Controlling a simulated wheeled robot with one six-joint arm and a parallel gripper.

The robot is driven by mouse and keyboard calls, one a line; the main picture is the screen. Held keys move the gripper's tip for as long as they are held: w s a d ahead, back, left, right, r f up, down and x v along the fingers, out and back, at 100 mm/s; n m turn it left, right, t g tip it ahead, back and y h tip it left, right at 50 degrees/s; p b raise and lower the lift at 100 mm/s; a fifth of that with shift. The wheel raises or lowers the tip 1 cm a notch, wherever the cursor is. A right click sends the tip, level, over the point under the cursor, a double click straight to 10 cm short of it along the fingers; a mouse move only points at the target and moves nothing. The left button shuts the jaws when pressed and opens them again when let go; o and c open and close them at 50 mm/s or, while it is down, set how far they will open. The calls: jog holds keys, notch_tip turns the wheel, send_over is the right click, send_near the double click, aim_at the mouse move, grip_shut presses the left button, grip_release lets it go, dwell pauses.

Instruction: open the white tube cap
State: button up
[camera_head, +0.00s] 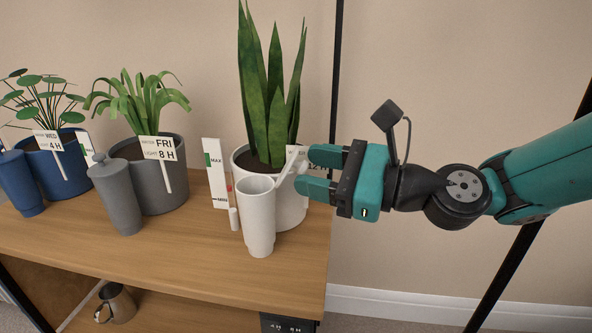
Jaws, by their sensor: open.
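The white tube (258,222) stands upright on the front of the wooden shelf, against a white pot. Its round top looks uncovered. A white cap-like piece (288,167) stands tilted up at the right of the tube's rim, apart from the closed position. My gripper (303,170) reaches in from the right with its teal fingers apart. Its tips are right beside this white piece, one above and one below its right part. I cannot tell whether they touch it. The fingers partly hide the white pot and its label.
The wooden shelf (160,255) holds the white pot (290,208) with a tall snake plant, a white gauge strip (215,172), a grey pot (160,185) with a capped grey tube (117,197), and a blue pot (58,165). A black post (337,70) rises behind my gripper. Free room lies right.

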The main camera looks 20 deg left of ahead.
jog(key=shift+a, duration=0.2)
grip_shut()
jog(key=h+p, duration=0.1)
jog(key=p, duration=0.4)
jog(key=a+r+h+p, duration=0.1)
jog(key=p, duration=0.5)
jog(key=shift+s+r+n+h, duration=0.15)
jog(key=shift+r+n+h, duration=0.15)
jog(key=shift+f, duration=0.2)
